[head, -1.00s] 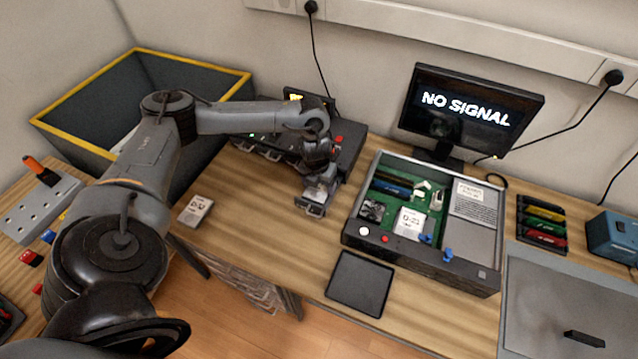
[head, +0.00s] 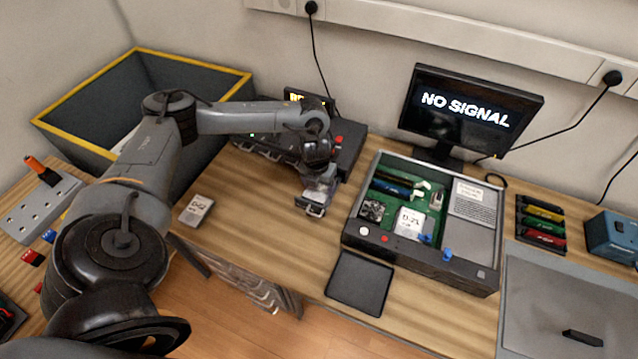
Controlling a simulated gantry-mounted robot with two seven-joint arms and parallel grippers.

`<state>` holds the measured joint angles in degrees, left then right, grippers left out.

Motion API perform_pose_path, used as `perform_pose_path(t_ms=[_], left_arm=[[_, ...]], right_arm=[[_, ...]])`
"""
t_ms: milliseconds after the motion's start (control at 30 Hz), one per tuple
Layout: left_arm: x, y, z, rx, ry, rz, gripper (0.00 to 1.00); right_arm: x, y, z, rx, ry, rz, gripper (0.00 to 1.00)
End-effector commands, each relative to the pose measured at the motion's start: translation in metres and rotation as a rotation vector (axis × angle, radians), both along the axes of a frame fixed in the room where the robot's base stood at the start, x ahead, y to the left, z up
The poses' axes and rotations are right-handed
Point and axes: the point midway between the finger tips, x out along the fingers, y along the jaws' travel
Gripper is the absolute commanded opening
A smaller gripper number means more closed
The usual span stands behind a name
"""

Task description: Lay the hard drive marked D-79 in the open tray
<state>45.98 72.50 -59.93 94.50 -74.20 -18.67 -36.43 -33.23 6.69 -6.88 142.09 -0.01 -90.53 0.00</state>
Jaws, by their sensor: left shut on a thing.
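My left gripper (head: 318,190) points down in front of the dark drive unit (head: 348,150), at its right end. It is shut on a small pale, silvery thing that looks like a hard drive; the fingers hide most of it and no marking can be read. Just below the fingers shows a metal end with a dark edge, which looks like the front of the pulled-out open tray (head: 314,211). I cannot tell whether the drive touches the tray. My right gripper is not in view.
Another labelled drive (head: 196,210) lies on the table at left. An open computer case (head: 364,243) holds a drive marked D-21 (head: 408,222). A flat black mat or shallow tray (head: 358,284) lies at the front edge. A monitor (head: 470,112) stands behind.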

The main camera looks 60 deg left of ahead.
Motion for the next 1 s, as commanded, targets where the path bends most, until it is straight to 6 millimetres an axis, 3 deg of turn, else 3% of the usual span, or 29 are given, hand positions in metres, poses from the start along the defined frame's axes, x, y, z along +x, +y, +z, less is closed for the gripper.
perform_pose_path(t_ms=[1000], left_arm=[[0.0002,-0.0002,0.0002,0.001,-0.001,0.000,0.36]], right_arm=[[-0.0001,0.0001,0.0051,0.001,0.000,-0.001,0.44]])
